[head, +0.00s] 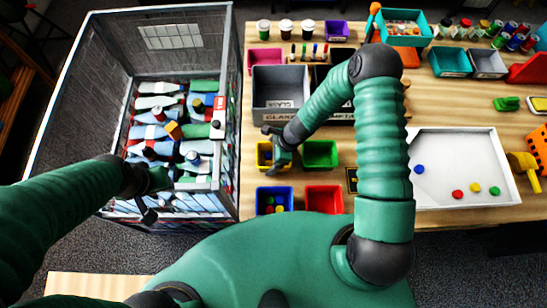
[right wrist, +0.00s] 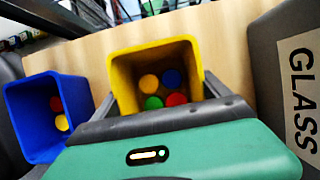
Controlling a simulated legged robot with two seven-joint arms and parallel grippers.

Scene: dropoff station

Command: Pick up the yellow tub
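The yellow tub (right wrist: 124,70) is a small square open bin with several coloured discs inside, red, blue, green and yellow. In the head view the yellow tub (head: 262,162) is partly hidden by my right gripper (head: 276,146), which is at its right side. In the right wrist view the fingers of my right gripper (right wrist: 160,92) are spread wide, one on each side of the tub. I cannot tell whether they touch it. My left gripper (head: 152,195) is over the big crate at the left, away from the tub; its fingers are unclear.
A blue tub (head: 262,206) with discs, a red tub (head: 325,198) and a green tub (head: 320,153) stand close by. The grey GLASS bin (head: 280,82) is behind. A white tray (head: 455,150) lies right. The big crate (head: 225,100) holds bottles.

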